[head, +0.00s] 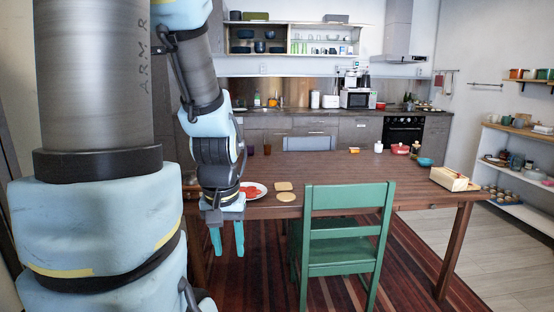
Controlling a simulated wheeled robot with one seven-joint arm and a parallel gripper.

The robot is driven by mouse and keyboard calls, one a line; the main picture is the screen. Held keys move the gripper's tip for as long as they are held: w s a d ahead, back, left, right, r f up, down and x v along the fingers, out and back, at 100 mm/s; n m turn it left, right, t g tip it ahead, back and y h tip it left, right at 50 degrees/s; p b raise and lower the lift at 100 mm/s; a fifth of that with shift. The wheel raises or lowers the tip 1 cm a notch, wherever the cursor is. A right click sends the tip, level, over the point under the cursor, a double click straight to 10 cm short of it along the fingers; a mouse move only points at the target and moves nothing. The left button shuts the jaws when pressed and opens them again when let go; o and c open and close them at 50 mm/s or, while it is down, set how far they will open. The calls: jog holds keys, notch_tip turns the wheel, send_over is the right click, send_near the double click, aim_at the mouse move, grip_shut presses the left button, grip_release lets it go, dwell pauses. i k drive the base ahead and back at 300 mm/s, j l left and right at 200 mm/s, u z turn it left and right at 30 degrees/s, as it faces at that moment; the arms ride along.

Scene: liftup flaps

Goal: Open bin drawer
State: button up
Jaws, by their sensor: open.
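My gripper (227,246) hangs at the left of the head view, in front of the near left part of the wooden table. Its two light blue fingers point down, spread apart with nothing between them. Grey-brown cabinet fronts (355,134) run under the counter along the back wall, far beyond the table. I cannot tell which front is the bin drawer. The fronts look shut, and their lower parts are partly hidden by the table and a chair. My gripper is well apart from them.
The wooden table (340,172) stands between me and the counter, with a plate (259,192), bowls and a box on it. A green chair (343,240) stands at its near side; another chair (310,143) is behind it. Tiled floor (505,250) is clear at the right.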

aim_at(275, 136)
jog(key=i+j+u, duration=1.25)
jog(key=i+u, duration=0.3)
jog(key=i+z, duration=0.35)
jog(key=i+j+z, duration=0.2)
jog(key=i+z, duration=0.15)
jog(key=i, duration=0.25)
jog(key=i+l+z, duration=0.15)
jog(key=i+z, duration=0.25)
jog(key=i, duration=0.25)
jog(key=i+j+z, duration=0.1)
jog(key=i+z, duration=0.3)
jog(key=i, duration=0.2)
jog(key=i+l, duration=0.1)
jog(key=i, duration=1.15)
jog(key=i+l, duration=0.1)
jog(key=i, duration=1.2)
jog(key=i+l, duration=0.1)
jog(key=i, duration=1.15)
jog(key=i+l, duration=0.4)
jog(key=i+l+u, duration=0.15)
jog(key=i+l, duration=0.2)
jog(key=l, duration=2.1)
jog(key=i+u, duration=0.05)
